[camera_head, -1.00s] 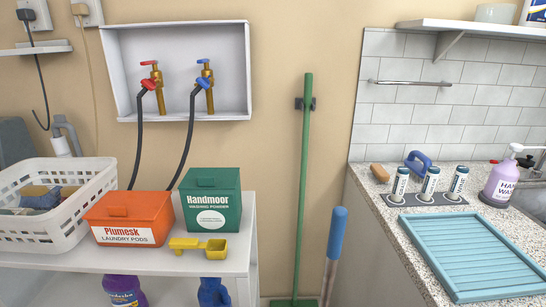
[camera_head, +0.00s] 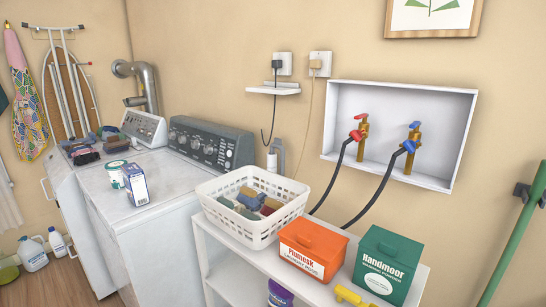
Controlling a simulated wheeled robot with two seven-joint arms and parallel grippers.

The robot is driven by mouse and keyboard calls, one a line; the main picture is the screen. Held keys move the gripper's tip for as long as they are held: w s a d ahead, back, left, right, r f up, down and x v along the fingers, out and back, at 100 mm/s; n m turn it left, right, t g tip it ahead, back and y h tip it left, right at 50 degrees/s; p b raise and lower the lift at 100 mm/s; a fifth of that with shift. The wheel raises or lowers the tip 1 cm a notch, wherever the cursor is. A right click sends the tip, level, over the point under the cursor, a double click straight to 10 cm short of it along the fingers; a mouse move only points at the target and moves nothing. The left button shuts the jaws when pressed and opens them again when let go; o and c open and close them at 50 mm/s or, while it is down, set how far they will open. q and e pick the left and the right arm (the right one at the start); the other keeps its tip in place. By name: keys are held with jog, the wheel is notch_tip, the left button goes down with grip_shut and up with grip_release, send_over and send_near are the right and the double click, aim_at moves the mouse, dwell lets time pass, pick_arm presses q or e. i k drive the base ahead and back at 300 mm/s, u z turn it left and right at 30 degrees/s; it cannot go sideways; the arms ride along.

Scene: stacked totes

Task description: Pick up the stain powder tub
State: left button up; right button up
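A small round tub (camera_head: 114,175) with a white body and a green rim stands on top of the white washing machine (camera_head: 160,225) at the left. Its label is too small to read, so I cannot tell for sure that it is the stain powder tub. A white and blue-purple box (camera_head: 137,184) stands close in front of it and to its right, hiding part of its side. Neither of my grippers is in view.
Socks or cloths and a brush (camera_head: 86,156) lie behind the tub. A white shelf unit (camera_head: 222,241) at the right holds a white basket (camera_head: 233,225), an orange laundry pods box (camera_head: 311,249) and a green washing powder box (camera_head: 388,264). White bottles (camera_head: 33,253) stand on the floor at left.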

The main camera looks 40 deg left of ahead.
aim_at(114, 168)
jog(key=u, duration=3.15)
jog(key=i, duration=0.95)
jog(key=z, duration=2.1)
jog(key=i, duration=0.35)
jog(key=u, duration=0.1)
